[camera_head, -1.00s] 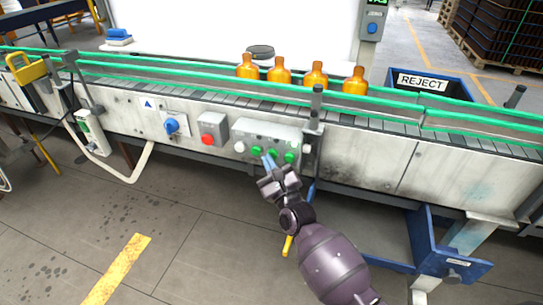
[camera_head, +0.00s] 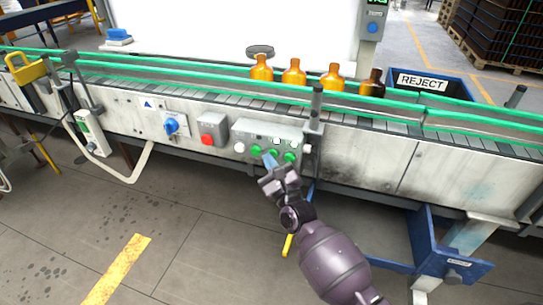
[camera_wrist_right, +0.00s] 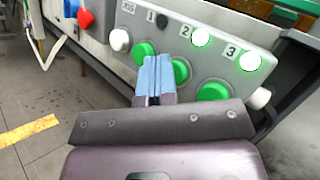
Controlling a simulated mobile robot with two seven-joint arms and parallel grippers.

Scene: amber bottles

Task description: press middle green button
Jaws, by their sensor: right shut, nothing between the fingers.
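A grey control panel (camera_head: 268,131) on the conveyor's front carries three green buttons in a row, with a white knob at each end. The middle green button (camera_wrist_right: 181,72) is just right of my fingertips in the right wrist view, its left edge partly covered by them. The left green button (camera_wrist_right: 144,50) and right green button (camera_wrist_right: 213,91) are on either side. My right gripper (camera_head: 268,158) is shut and empty, its blue fingers (camera_wrist_right: 156,76) pointing at the panel in front of the middle button. I cannot tell whether they touch it. My left gripper is not in view.
Lamps 2 (camera_wrist_right: 200,37) and 3 (camera_wrist_right: 250,60) glow; lamp 1 (camera_wrist_right: 161,19) is dark. A red button (camera_head: 209,127) and blue knob (camera_head: 171,125) sit left of the panel. Several bottles (camera_head: 293,74) stand on the conveyor. A vertical post (camera_head: 315,118) stands close right.

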